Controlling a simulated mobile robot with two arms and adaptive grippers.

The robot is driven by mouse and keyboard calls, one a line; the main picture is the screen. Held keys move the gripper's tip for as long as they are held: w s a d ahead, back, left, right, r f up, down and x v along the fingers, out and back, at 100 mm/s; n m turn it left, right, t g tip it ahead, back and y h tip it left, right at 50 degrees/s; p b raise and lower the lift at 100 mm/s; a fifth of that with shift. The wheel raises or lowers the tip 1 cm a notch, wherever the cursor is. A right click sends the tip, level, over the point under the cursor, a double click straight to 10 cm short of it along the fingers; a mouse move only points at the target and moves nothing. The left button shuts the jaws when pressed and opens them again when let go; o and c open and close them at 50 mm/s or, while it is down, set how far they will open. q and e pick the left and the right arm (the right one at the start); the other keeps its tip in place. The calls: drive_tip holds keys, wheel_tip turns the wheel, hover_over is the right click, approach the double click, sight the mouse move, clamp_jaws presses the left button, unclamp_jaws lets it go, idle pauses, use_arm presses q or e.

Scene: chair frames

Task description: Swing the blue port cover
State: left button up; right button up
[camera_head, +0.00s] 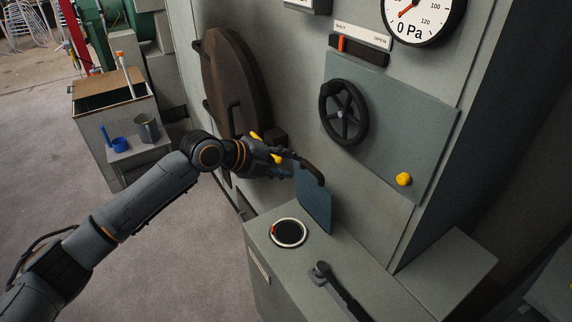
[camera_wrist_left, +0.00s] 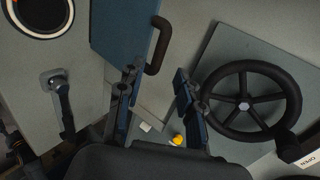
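The blue port cover (camera_head: 313,205) stands raised behind the round port (camera_head: 289,232), whose dark opening is uncovered. A dark curved handle (camera_head: 313,174) sits at the cover's upper edge. In the left wrist view the cover (camera_wrist_left: 122,35) is at the top and its handle (camera_wrist_left: 158,45) lies just ahead of the fingertips, roughly between them. My left gripper (camera_head: 288,157) is at the handle's left end in the head view; its fingers are spread apart in the left wrist view (camera_wrist_left: 155,75). Whether a finger touches the handle, I cannot tell. My right gripper is not in view.
A black handwheel (camera_head: 343,112) and a yellow knob (camera_head: 403,179) are on the panel behind. A dark lever (camera_head: 335,285) lies on the console right of the port. A brown round door (camera_head: 232,85) is behind my left arm. A grey box (camera_head: 115,110) stands at left.

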sight(309, 169)
use_arm(q)
drive_tip(key=b+x, duration=0.3)
drive_tip(key=x, duration=0.4)
drive_tip(key=shift+w+d+f, duration=0.1)
drive_tip(key=shift+d+f, duration=0.15)
drive_tip(key=shift+f, duration=0.05)
drive_tip(key=shift+w+d, duration=0.15)
drive_tip(key=shift+c, duration=0.7)
clamp_jaws()
